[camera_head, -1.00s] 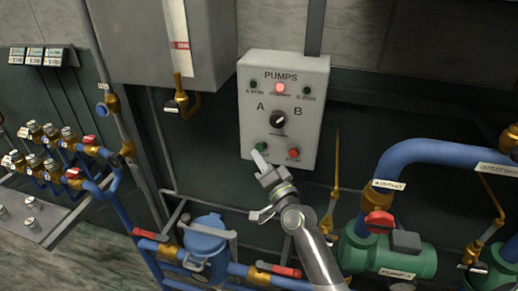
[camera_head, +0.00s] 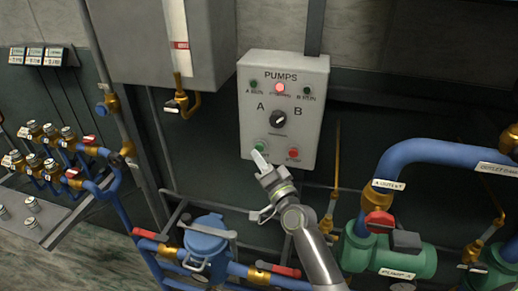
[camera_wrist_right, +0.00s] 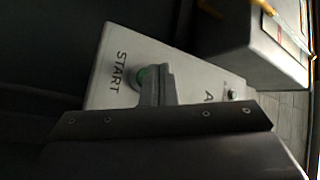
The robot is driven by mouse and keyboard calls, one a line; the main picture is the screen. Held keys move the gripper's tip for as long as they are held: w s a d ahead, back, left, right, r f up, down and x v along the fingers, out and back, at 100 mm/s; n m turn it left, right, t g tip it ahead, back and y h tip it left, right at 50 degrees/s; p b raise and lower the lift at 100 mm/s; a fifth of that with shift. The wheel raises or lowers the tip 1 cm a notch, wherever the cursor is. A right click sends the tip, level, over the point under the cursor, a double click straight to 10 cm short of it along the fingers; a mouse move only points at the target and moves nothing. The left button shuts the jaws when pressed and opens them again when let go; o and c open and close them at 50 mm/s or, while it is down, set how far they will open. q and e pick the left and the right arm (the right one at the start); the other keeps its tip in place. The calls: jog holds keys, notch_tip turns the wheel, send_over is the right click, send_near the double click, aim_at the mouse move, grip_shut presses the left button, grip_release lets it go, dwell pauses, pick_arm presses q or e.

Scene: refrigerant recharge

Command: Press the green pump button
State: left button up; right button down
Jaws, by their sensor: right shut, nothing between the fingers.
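The grey pump control box (camera_head: 313,125) hangs on the wall in the head view, titled PUMPS, with a red lamp (camera_head: 280,88) lit at its top middle. A black A/B selector knob (camera_head: 278,119) sits in its middle. The green start button (camera_head: 260,147) is at lower left, just above my right fingertips; it also shows in the right wrist view (camera_wrist_right: 142,78), partly hidden behind the fingers. My right gripper (camera_head: 261,161) is shut and empty, close in front of the button; I cannot tell whether it touches. My left gripper is not in view.
A red stop button (camera_head: 294,153) sits right of the green one. Blue pipes with a red-handled valve (camera_head: 379,221) and a green pump (camera_head: 400,260) stand at lower right. A blue lidded housing (camera_head: 207,238) and red-handled valves stand at lower left.

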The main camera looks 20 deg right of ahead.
dwell(0.8)
jog(key=shift+w+d, duration=0.25)
jog(key=shift+w, duration=0.1)
jog(key=shift+w+d+r, duration=0.1)
jog(key=shift+w+d, duration=0.15)
jog(key=shift+w, duration=0.15)
dwell(0.7)
jog(key=shift+s+a, duration=0.1)
dwell(0.3)
jog(key=shift+s+a, duration=0.35)
jog(key=shift+s, duration=0.3)
jog(key=shift+s+a+b, duration=0.2)
jog(key=shift+s+a, duration=0.55)
jog(key=shift+s, duration=0.3)
jog(key=shift+s+a+b, duration=0.2)
jog(key=shift+s+a, duration=0.5)
jog(key=shift+s, duration=0.3)
